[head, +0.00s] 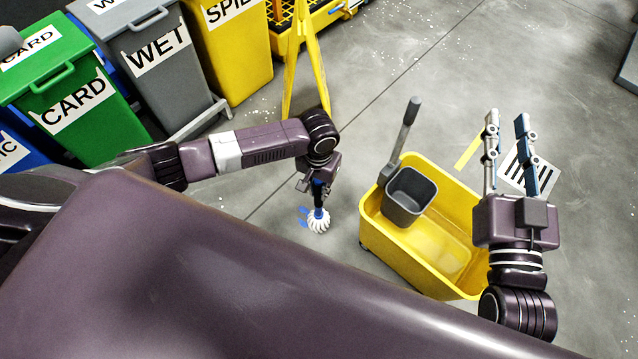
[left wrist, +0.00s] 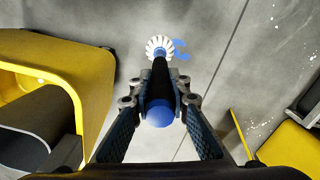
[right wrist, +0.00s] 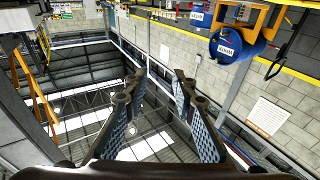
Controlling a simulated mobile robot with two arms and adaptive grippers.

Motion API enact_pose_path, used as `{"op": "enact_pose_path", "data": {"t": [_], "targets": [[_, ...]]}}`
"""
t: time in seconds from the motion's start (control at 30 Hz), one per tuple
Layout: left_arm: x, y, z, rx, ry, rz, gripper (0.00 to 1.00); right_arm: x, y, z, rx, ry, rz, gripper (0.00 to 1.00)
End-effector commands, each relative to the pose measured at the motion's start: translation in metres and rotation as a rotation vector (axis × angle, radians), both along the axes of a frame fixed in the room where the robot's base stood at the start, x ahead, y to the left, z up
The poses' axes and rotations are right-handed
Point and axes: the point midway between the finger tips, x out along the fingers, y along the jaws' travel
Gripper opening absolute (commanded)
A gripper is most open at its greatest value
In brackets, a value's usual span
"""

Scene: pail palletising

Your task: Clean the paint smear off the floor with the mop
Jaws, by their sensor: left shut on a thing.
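The mop has a white stringy head (head: 319,221), a blue collar and a dark handle (left wrist: 160,80) with a blue end. My left gripper (head: 318,178) is shut on the mop handle and holds it roughly upright, head down. A blue paint smear (head: 304,213) lies on the grey floor just left of the mop head; it also shows beside the head in the left wrist view (left wrist: 181,48). The mop head hides part of it. I cannot tell whether the head touches the floor. My right gripper (head: 507,120) is open and empty, raised over the floor right of the yellow bucket.
The yellow mop bucket (head: 405,257) with a grey wringer (head: 410,198) stands right of the mop. Green, grey and yellow bins (head: 60,75) line the upper left. A yellow folding stand (head: 292,75) stands behind my left arm. Floor beyond the bucket is mostly clear.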

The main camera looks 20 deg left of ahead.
Motion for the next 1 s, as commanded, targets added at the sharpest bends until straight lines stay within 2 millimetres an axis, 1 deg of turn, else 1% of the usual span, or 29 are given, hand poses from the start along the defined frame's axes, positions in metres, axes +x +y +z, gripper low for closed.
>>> {"op": "enact_pose_path", "data": {"t": [0.47,1.0], "targets": [[0.001,0.002,0.008,-0.001,-0.002,0.001,0.00,-0.001,-0.006,-0.041,-0.048,0.185,-0.012,0.25],[0.002,0.005,0.015,-0.001,-0.002,0.001,0.00,-0.012,-0.015,-0.088,-0.101,0.395,-0.025,0.25]]}}
